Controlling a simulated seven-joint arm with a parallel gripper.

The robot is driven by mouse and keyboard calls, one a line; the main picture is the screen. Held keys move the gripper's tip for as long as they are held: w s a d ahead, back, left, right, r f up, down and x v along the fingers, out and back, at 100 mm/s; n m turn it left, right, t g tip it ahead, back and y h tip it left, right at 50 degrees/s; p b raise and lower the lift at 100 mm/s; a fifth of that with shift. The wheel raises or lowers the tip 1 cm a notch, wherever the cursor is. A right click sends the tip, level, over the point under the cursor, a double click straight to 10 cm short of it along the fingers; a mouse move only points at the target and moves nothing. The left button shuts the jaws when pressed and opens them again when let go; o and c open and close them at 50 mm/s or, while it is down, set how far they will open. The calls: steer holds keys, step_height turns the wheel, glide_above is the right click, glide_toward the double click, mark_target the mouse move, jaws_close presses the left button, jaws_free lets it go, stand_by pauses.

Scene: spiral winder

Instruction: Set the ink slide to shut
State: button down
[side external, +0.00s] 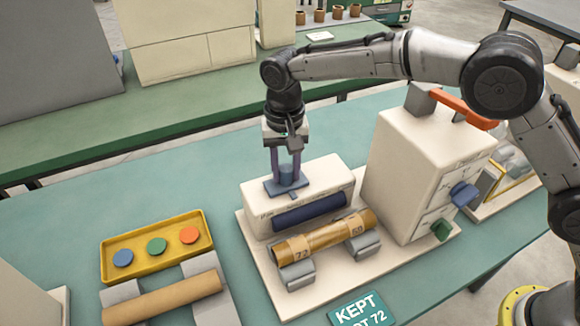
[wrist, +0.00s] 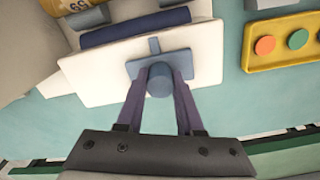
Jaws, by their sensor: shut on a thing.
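The ink slide is a blue plate with a round blue knob (side external: 287,178) on top of a cream housing (side external: 328,180). My gripper (side external: 286,170) points down from above, and its two purple fingers are shut on the knob. In the wrist view the knob (wrist: 160,79) sits between the fingertips, with the flat slide plate (wrist: 183,62) around its base. A small blue tab sticks out from the plate toward the dark blue roller. Lettering along the housing's top edge is too small to read, so I cannot tell the slide's setting.
A dark blue roller (side external: 310,211) lies along the housing's front. A tan tube (side external: 325,238) rests on grey cradles before it. A cream box (side external: 405,165) with blue and green knobs stands right. A yellow tray (side external: 107,262) with coloured discs lies left.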

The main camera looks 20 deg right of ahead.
mark_target(284, 168)
steer(key=c, duration=0.7)
jaws_free()
steer(key=shift+a+r, duration=0.1)
steer(key=shift+a, duration=0.25)
steer(key=shift+o, duration=0.8)
steer(key=shift+d, duration=0.1)
step_height(284, 168, up, 14)
